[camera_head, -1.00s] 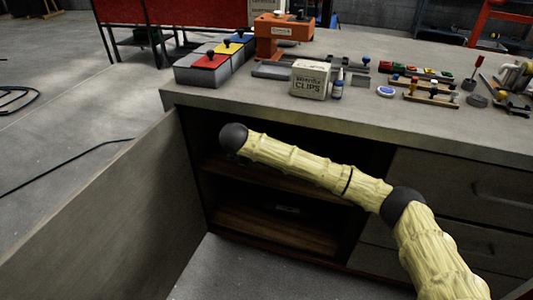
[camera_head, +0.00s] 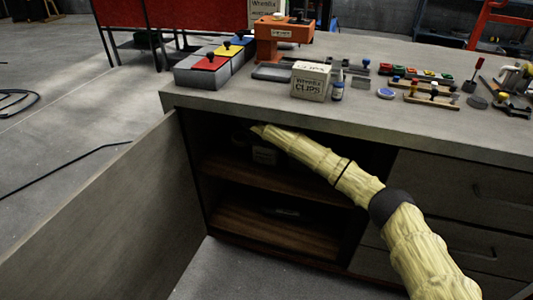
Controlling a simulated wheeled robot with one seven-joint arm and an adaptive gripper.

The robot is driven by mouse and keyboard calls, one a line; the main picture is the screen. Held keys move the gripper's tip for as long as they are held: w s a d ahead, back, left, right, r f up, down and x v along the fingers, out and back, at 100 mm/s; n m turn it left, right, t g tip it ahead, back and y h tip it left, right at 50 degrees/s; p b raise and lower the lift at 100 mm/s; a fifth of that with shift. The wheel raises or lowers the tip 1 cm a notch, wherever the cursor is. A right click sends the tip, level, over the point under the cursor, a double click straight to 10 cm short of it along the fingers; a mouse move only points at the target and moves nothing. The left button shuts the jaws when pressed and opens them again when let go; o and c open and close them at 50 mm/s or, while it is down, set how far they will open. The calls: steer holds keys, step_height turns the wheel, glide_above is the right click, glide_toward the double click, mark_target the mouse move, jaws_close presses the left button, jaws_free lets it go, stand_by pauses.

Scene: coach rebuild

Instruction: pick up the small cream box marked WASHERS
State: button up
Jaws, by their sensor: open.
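No box with a readable WASHERS mark shows. A small boxy thing (camera_head: 264,156) with a paler face stands in shadow on the upper shelf inside the open cabinet, just below the far end of my arm. Its marking is too dark to read, so I cannot tell if it is the cream box. A small pale item (camera_head: 284,211) lies on the lower shelf, too dim to name. My arm reaches from the lower right into the cabinet opening under the worktop. My gripper cannot be made out; the arm's far end is lost in the dark interior.
The cabinet door (camera_head: 95,215) stands open at the left. The worktop (camera_head: 350,118) forms an edge above my arm. Drawers (camera_head: 465,185) close off the right.

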mark_target(265, 144)
steer(key=shift+x, duration=2.45)
steer(key=shift+c, duration=0.2)
steer(key=c, duration=1)
